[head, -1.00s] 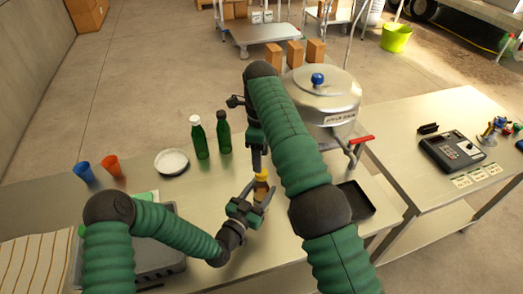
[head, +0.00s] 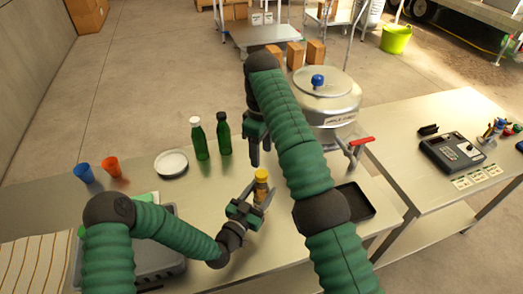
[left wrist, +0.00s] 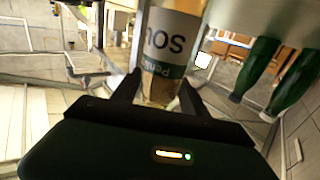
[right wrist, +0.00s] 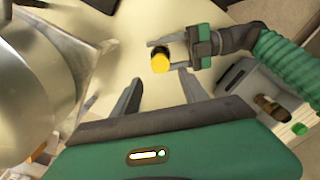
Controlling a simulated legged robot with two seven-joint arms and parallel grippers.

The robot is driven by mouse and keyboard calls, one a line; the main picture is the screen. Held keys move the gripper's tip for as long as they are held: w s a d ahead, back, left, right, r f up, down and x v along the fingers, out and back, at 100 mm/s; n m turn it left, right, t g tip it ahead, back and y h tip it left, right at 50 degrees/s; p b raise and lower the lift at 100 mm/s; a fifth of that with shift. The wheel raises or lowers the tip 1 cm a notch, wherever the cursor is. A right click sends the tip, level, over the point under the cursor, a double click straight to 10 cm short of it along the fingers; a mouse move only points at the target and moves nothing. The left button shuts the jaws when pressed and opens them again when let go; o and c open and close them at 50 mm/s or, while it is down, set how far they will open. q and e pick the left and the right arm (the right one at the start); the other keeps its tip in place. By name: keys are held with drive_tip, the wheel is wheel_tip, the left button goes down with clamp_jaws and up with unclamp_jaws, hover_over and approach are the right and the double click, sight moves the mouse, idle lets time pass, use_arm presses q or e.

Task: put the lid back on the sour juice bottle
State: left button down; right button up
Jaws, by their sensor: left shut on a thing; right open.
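The sour juice bottle (left wrist: 172,42), with a white and green label and amber contents at its base, is held between my left gripper's fingers (left wrist: 157,95). In the head view my left gripper (head: 253,197) is shut on the bottle above the table. The yellow lid (head: 262,174) sits on top of the bottle; it also shows from above in the right wrist view (right wrist: 160,62). How tightly it is seated cannot be seen. My right gripper (head: 260,155) is open and empty, pointing down, above and apart from the lid. Its spread fingers show in the right wrist view (right wrist: 158,95).
Two green bottles (head: 199,142) (head: 223,138) stand behind, beside a round white dish (head: 171,163). Blue (head: 84,172) and orange (head: 110,166) cups are at left.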

sight(261, 173)
drive_tip(key=shift+f, duration=0.1)
idle(0.3)
drive_tip(key=shift+a+f, duration=0.1)
drive_tip(key=shift+f, duration=0.4)
wheel_tip(261, 173, down, 7)
drive_tip(key=shift+s+r, duration=0.1)
drive_tip(key=shift+c, duration=0.2)
clamp_jaws()
drive_tip(key=m, duration=1.1)
drive_tip(key=shift+o, duration=0.6)
unclamp_jaws()
